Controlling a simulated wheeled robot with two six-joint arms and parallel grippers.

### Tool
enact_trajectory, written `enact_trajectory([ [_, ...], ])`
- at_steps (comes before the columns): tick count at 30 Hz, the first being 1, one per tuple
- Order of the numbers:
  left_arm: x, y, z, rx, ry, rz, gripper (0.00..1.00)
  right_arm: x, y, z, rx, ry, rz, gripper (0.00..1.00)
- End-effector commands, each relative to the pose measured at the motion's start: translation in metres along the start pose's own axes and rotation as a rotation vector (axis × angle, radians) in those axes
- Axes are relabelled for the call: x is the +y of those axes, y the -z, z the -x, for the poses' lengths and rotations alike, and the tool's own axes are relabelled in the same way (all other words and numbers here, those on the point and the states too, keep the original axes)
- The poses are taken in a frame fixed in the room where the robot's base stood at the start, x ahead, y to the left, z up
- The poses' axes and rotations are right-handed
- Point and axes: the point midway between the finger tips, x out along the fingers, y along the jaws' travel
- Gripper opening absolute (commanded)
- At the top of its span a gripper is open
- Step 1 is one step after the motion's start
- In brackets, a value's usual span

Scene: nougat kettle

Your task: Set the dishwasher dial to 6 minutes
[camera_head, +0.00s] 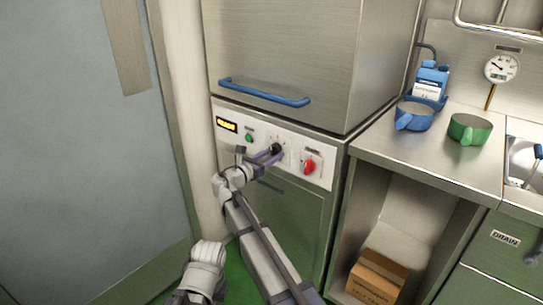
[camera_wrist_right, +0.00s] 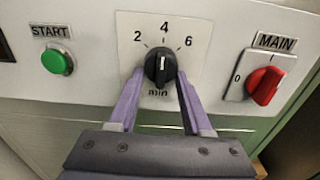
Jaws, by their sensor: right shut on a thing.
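The dishwasher dial (camera_head: 276,148) is a black round knob on the white control panel. In the right wrist view the dial (camera_wrist_right: 160,66) has a white pointer line that stands upright, toward 4. The marks 2, 4 and 6 run left to right above it, with "min" below. My right gripper (camera_head: 269,156) is at the dial, and its purple fingers (camera_wrist_right: 158,90) are shut on the knob from both sides. My left gripper is not in view.
A green START button (camera_wrist_right: 57,61) is left of the dial, and a red MAIN switch (camera_wrist_right: 264,86) is close on the right. A blue handle (camera_head: 264,94) crosses the steel hood above. A counter (camera_head: 428,155) on the right holds a blue pot (camera_head: 414,115) and a green pot (camera_head: 470,128).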

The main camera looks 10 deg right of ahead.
Motion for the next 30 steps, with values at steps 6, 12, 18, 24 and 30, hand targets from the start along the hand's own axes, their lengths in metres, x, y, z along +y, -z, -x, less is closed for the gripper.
enact_trajectory([
  [6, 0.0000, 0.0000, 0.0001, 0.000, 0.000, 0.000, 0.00, 0.0006, 0.0000, 0.0001, 0.000, 0.000, -0.040, 0.00],
  [12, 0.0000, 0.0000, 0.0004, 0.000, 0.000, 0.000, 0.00, 0.0024, -0.0002, 0.0001, 0.000, 0.000, -0.158, 0.00],
  [18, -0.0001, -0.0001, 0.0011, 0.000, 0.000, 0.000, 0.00, 0.0048, -0.0009, 0.0002, 0.001, 0.000, -0.331, 0.00],
  [24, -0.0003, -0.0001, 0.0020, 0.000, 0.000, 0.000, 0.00, 0.0069, -0.0019, 0.0003, 0.001, 0.000, -0.498, 0.00],
  [30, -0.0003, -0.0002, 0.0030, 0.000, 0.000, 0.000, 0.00, 0.0084, -0.0029, 0.0004, 0.001, 0.000, -0.636, 0.00],
])
